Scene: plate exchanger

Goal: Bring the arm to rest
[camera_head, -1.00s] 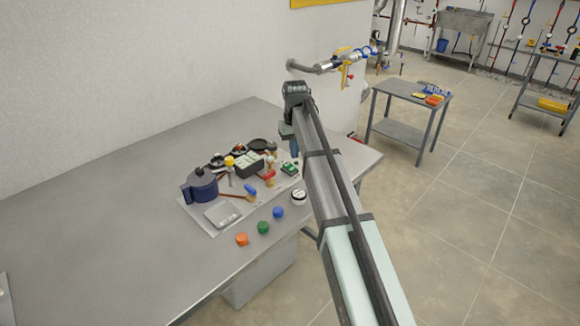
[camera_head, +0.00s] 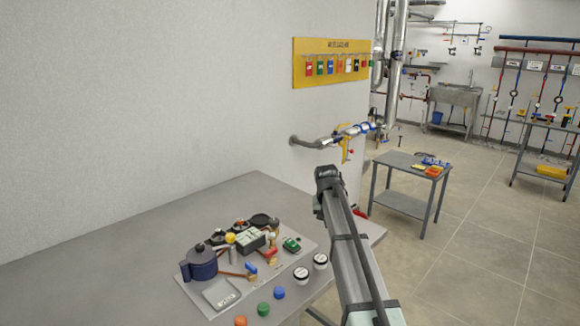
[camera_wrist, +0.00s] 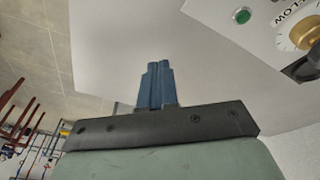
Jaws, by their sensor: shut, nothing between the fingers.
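My gripper shows in the wrist view as two blue fingers (camera_wrist: 157,84) pressed together with nothing between them. In the head view my arm (camera_head: 345,240) reaches up from the bottom right, over the right end of the grey table (camera_head: 120,235). In that view the fingers are mostly hidden by the arm's dark end. The arm end is apart from the objects on the table. In the wrist view a grey-white surface lies beyond the fingers, with a green button (camera_wrist: 242,15) and part of a round dial (camera_wrist: 300,35) at the upper right.
A light mat with a dark blue pot (camera_head: 200,262), a tray (camera_head: 221,293) and several small tools lies on the table. Coloured caps (camera_head: 263,309) line its front. A pipe with valves (camera_head: 345,135) juts from the wall behind. A small side table (camera_head: 405,203) stands right.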

